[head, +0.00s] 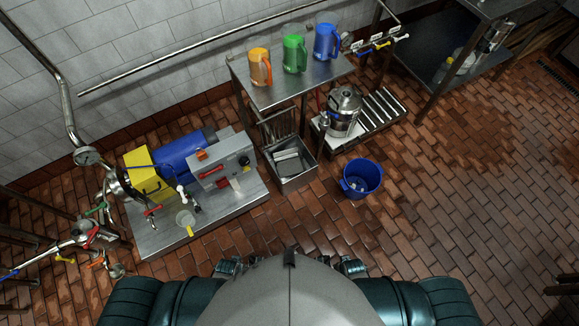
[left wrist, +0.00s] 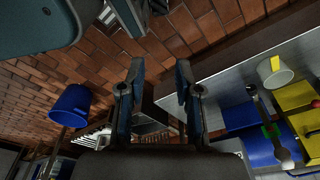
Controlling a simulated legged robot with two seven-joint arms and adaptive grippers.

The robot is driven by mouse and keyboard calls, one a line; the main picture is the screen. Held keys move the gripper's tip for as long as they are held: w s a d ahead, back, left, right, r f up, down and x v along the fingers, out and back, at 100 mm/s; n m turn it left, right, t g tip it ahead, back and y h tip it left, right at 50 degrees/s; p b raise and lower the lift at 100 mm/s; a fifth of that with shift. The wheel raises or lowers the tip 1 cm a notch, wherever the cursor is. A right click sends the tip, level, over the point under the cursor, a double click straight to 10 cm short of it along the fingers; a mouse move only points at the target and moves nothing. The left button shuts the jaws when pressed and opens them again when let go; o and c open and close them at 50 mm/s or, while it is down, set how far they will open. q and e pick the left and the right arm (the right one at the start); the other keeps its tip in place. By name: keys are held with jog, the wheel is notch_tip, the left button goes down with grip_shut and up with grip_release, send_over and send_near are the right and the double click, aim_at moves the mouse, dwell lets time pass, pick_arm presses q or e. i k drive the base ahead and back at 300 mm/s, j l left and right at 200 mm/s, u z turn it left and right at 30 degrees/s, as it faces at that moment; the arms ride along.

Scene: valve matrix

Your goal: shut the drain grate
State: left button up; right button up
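A slatted metal grate (head: 278,124) stands raised at the back edge of an open metal drain box (head: 297,183) on the floor. A pale block lies inside the box. My left gripper (left wrist: 158,75) is open, with two empty fingers apart in the left wrist view. Part of the drain box seems to show behind the fingers, but they and the palm hide most of it. In the head view, my left gripper (head: 228,266) and right gripper (head: 352,267) only peek out beside my body, well short of the box. The right fingers cannot be made out.
A blue bucket (head: 361,178) stands right of the box. A pump bench (head: 225,212) stands to its left. A table (head: 270,98) with orange, green and blue jugs is behind. A steel keg (head: 344,113) stands on a slatted rack. Floor in front is clear.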

aim_at(277, 126)
jog(key=i+l, duration=0.3)
jog(key=l, duration=0.15)
jog(key=i+l, duration=0.35)
jog(key=l, duration=0.15)
